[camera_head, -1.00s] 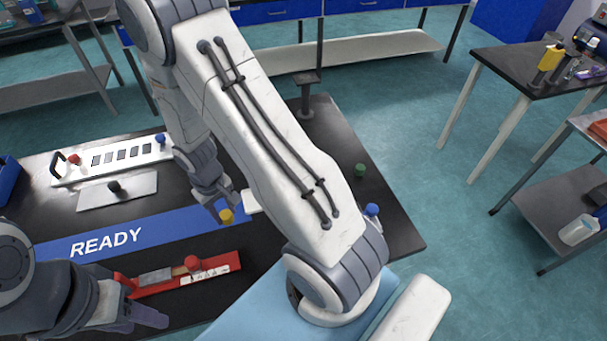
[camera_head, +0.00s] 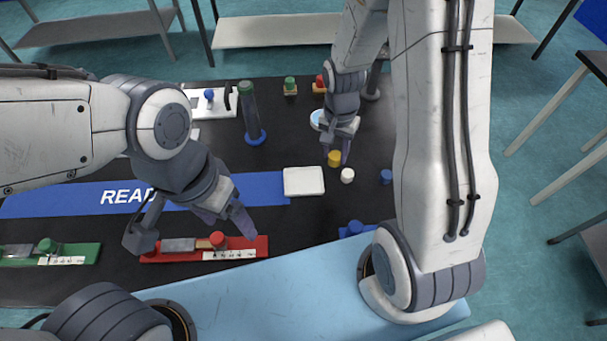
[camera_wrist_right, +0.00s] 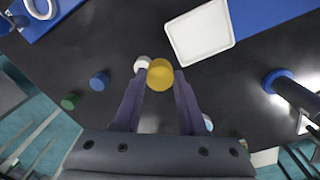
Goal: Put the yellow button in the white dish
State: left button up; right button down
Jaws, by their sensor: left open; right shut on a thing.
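The yellow button (camera_head: 334,158) is between the fingertips of my right gripper (camera_head: 338,150), which is shut on it. In the right wrist view the button (camera_wrist_right: 160,74) fills the gap between the fingertips; its height above the table is hard to tell. The white dish (camera_head: 304,181) is a flat, empty square tray just left of and nearer than the button; it also shows at the top of the right wrist view (camera_wrist_right: 199,32). My left gripper (camera_head: 192,228) is open and empty over the red strip at the left.
A white button (camera_head: 347,176) stands close to the yellow one, and a blue button (camera_head: 386,177) is right of it. A blue-based post (camera_head: 252,115) stands behind the dish. A red holder (camera_head: 245,247) lies in front. Bare black table surrounds the dish's right side.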

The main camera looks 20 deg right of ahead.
jog(key=a+f, duration=0.1)
jog(key=a, duration=0.1)
jog(key=w+a+f, duration=0.1)
jog(key=a, duration=0.1)
jog(key=a+f+p, duration=0.1)
jog(key=a+f, duration=0.1)
jog(key=a, duration=0.1)
jog(key=shift+w, duration=0.3)
jog(key=shift+w+a+f, duration=0.1)
jog(key=shift+a+f, duration=0.3)
jog(key=shift+f, duration=0.05)
notch_tip(320, 180, down, 3)
jog(key=shift+f+p, duration=0.1)
jog(key=shift+p, duration=0.45)
jog(key=shift+f, duration=0.3)
jog(key=shift+f, duration=0.15)
jog(key=shift+c, duration=2.3)
grip_release()
